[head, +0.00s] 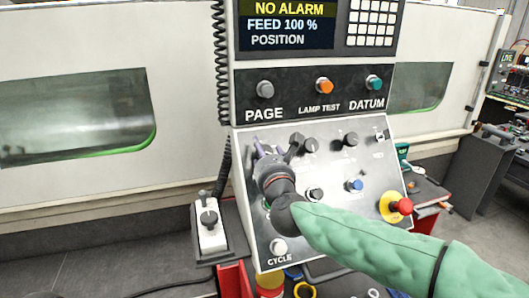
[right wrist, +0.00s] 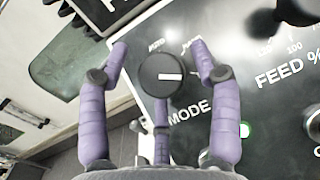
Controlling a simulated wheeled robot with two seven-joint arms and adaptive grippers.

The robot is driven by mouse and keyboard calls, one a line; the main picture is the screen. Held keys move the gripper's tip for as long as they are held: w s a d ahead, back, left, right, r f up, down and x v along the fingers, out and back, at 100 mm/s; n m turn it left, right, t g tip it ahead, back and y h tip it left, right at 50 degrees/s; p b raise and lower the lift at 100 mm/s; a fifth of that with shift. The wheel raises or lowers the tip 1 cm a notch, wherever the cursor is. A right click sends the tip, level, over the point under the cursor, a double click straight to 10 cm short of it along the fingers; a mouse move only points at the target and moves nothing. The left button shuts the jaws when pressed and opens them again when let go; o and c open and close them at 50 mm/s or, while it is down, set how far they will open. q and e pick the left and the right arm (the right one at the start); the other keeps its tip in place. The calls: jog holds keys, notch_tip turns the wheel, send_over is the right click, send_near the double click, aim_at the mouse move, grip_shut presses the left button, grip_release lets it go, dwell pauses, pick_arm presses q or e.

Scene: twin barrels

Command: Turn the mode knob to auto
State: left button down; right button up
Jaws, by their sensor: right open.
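The mode knob (right wrist: 162,75) is a round black knob with a white pointer line, above the word MODE in the right wrist view. Its pointer lies nearly level in that picture; the small position labels above it are too blurred to read surely. My right gripper (right wrist: 159,55) is open, its purple fingers spread around the knob with visible gaps at the sides. In the head view, my right gripper (head: 266,152) is at the panel's upper left and hides the mode knob there. My left gripper is not in view.
The sloped control panel (head: 328,232) also carries other dark knobs (head: 350,139), a blue button (head: 354,185), a white CYCLE button (head: 279,246) and a red emergency button (head: 402,206). The FEED % lettering (right wrist: 285,68) is right of the knob. A lever box (head: 209,232) stands at left.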

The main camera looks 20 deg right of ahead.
jog(key=shift+w, duration=0.35)
jog(key=c, duration=1.1)
jog(key=shift+s, duration=0.1)
jog(key=shift+d, duration=0.1)
